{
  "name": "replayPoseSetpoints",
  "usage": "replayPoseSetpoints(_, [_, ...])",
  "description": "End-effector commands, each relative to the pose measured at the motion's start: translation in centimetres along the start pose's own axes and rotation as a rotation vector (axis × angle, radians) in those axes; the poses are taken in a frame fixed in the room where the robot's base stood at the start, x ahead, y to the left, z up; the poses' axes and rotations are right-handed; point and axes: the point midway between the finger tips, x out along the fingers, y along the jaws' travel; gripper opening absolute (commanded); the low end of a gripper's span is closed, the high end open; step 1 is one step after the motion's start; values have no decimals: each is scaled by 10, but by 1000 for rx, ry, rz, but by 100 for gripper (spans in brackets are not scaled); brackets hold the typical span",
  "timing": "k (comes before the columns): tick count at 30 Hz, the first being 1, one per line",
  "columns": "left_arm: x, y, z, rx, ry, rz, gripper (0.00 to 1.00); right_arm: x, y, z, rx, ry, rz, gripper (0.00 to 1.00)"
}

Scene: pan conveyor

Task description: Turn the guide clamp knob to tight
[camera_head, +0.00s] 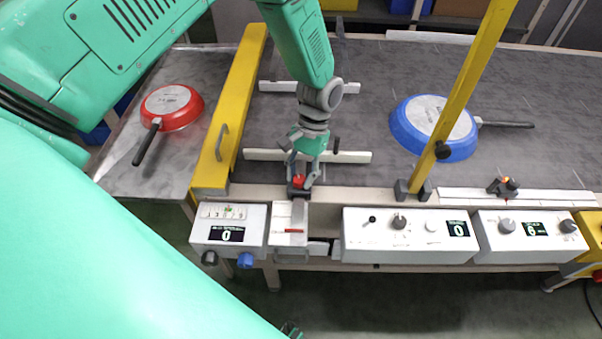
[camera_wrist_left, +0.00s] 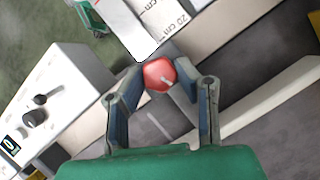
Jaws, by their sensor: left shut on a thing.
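The guide clamp knob (camera_head: 298,181) is a small red knob on a dark block at the conveyor's front edge. In the left wrist view the red knob (camera_wrist_left: 160,75) carries a pale pointer mark and sits between the two fingertips. My left gripper (camera_head: 301,177) reaches down from above and is shut on the knob. The left gripper also shows in the wrist view (camera_wrist_left: 165,84). A scale plate (camera_wrist_left: 157,18) with centimetre marks lies just beyond the knob. My right gripper does not show.
A yellow guide rail (camera_head: 238,105) stands left of the gripper, and a yellow post (camera_head: 465,90) to the right. White control boxes (camera_head: 402,252) line the front edge.

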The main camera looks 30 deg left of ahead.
Motion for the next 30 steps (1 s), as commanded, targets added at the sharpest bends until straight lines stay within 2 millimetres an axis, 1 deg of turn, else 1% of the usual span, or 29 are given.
replayPoseSetpoints(1, [-3, 0, -2, 14, 9, -7, 0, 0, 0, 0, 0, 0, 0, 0])
replayPoseSetpoints(7, [-3, 0, -3, 49, 9, -21, 0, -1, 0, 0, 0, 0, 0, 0])
replayPoseSetpoints(20, [-3, 0, -3, 55, 10, -23, 0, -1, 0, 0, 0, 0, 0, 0])
replayPoseSetpoints(21, [-3, 0, -3, 55, 10, -23, 38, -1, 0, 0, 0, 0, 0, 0])
replayPoseSetpoints(22, [-3, 0, -3, 55, 10, -23, 48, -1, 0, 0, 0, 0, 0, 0])
replayPoseSetpoints(30, [-1, 0, -1, 54, 4, -23, 48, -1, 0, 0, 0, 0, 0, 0])
